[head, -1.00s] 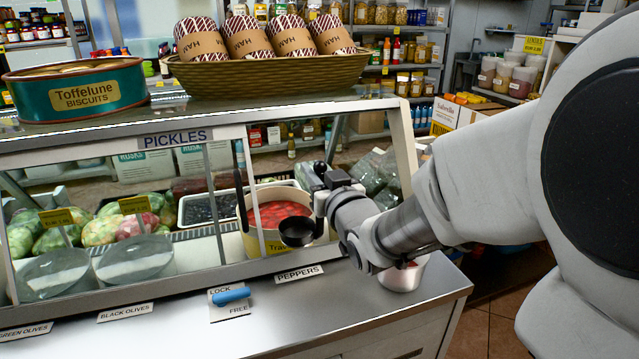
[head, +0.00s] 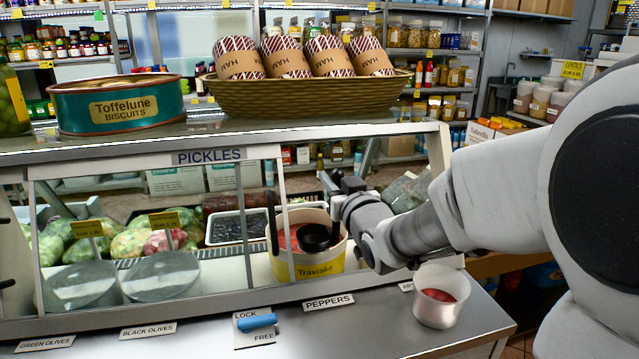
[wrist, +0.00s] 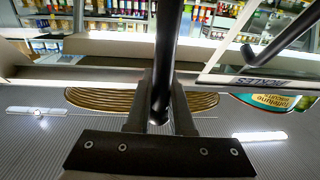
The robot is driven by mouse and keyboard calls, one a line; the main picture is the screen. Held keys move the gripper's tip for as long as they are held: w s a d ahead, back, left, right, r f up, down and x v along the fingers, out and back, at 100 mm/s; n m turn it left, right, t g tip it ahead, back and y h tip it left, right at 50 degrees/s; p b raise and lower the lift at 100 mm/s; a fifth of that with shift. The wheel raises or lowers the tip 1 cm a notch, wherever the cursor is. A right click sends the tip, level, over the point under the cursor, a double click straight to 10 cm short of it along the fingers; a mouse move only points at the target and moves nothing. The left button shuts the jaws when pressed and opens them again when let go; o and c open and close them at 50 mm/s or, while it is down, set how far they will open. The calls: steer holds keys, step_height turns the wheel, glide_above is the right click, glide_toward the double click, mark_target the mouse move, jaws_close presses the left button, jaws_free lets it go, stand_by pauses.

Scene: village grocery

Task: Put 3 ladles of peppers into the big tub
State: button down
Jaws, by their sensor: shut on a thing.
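My gripper (head: 345,190) is shut on the black handle of a ladle (head: 314,237). In the wrist view the handle (wrist: 162,85) stands between the two fingers (wrist: 160,115). The ladle's bowl is at the opening of the cream bucket (head: 322,263) of red peppers (head: 292,238), inside the glass case. I cannot tell whether the bowl touches the peppers, and its contents are not clear. A white tub (head: 434,314) stands on the counter at the right, below my arm, with some red pieces (head: 438,295) inside.
The case's frame (head: 225,304) runs in front of the bucket. A dark upright bar (head: 272,222) stands at the bucket's left. A tray of black olives (head: 238,228) lies left of it. A ham basket (head: 300,98) and biscuit tin (head: 120,104) sit on top of the case.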

steer(key=w+a+f+p, duration=0.2)
steer(key=w+f+p, duration=0.1)
steer(key=w, duration=0.8)
step_height(320, 180, down, 10)
steer(key=b, duration=1.1)
steer(key=shift+a, duration=0.15)
steer(key=shift+w, duration=0.1)
step_height(320, 180, up, 11)
steer(key=p, duration=0.5)
steer(key=shift+r+p, duration=0.2)
steer(key=shift+p, duration=0.1)
stand_by(0.4)
